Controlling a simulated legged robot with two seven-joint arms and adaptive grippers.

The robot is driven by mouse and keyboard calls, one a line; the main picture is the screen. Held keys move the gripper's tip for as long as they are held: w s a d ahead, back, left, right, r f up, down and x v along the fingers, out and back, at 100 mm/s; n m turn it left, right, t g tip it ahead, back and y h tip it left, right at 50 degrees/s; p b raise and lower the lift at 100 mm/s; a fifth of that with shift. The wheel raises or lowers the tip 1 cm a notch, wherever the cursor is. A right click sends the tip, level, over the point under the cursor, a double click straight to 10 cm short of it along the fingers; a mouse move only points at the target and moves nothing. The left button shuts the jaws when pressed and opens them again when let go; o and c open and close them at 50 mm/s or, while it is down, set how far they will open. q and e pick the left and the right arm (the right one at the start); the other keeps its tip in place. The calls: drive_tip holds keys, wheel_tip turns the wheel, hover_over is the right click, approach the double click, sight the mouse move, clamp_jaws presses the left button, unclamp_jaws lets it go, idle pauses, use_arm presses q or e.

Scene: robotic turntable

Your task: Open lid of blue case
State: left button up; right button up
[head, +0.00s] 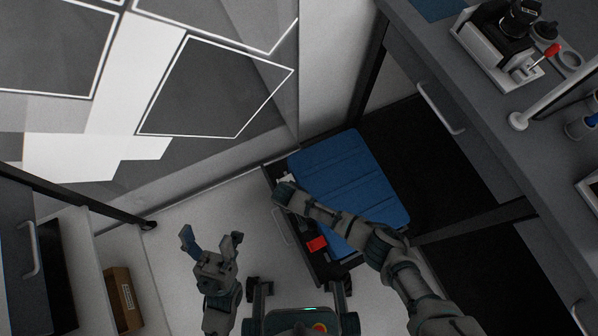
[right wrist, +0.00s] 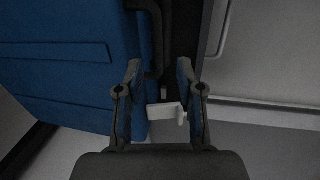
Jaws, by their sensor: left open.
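The blue case (head: 350,178) is on the floor at the centre of the head view, its ribbed blue lid facing up; I cannot tell whether the lid is fully down. A dark side with a red piece (head: 316,244) shows along its near left edge. My right gripper (head: 284,193) is at the upper end of that side. In the right wrist view its fingers (right wrist: 158,98) are apart, with a pale latch-like piece (right wrist: 163,112) between them and the blue lid (right wrist: 60,65) to the left. My left gripper (head: 212,241) is open and empty, left of the case.
A grey bench (head: 455,100) with a microscope-like device (head: 500,40) runs along the right. Dark framing stands beside the case. A brown box (head: 124,298) is at lower left.

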drive_tip(key=f, duration=0.1)
drive_tip(key=f+b, duration=0.1)
drive_tip(key=f, duration=0.1)
drive_tip(key=shift+w+d, duration=0.2)
drive_tip(key=shift+d, duration=0.2)
drive_tip(key=shift+a, duration=0.15)
clamp_jaws()
drive_tip(key=shift+r, duration=0.1)
